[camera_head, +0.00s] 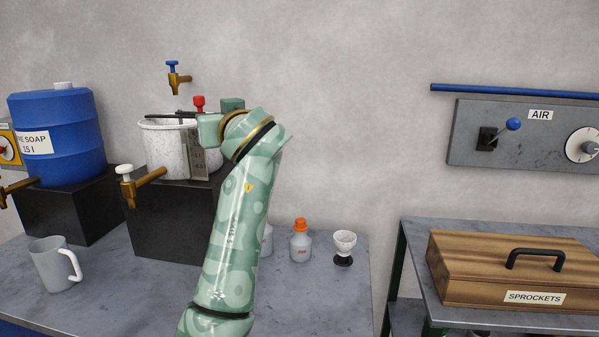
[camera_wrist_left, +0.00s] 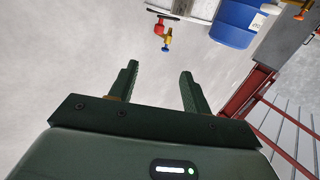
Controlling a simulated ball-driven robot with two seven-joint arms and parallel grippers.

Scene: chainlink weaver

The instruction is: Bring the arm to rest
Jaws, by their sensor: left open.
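My left gripper (camera_wrist_left: 158,72) shows in the left wrist view with its two dark green fingers spread apart. Nothing is between them; pale wall shows in the gap. In the head view, one pale green patterned arm of mine rises from the bottom edge and bends in front of the white pot and worktop. Its gripper cannot be made out clearly there. My right gripper is not seen.
A white speckled pot (camera_head: 163,145) stands on a black block, partly hidden by my arm. A blue drum (camera_head: 60,135), grey mug (camera_head: 55,264), orange-capped bottle (camera_head: 300,243) and small white cup (camera_head: 344,242) stand nearby. A wooden box (camera_head: 480,265) sits on the right table.

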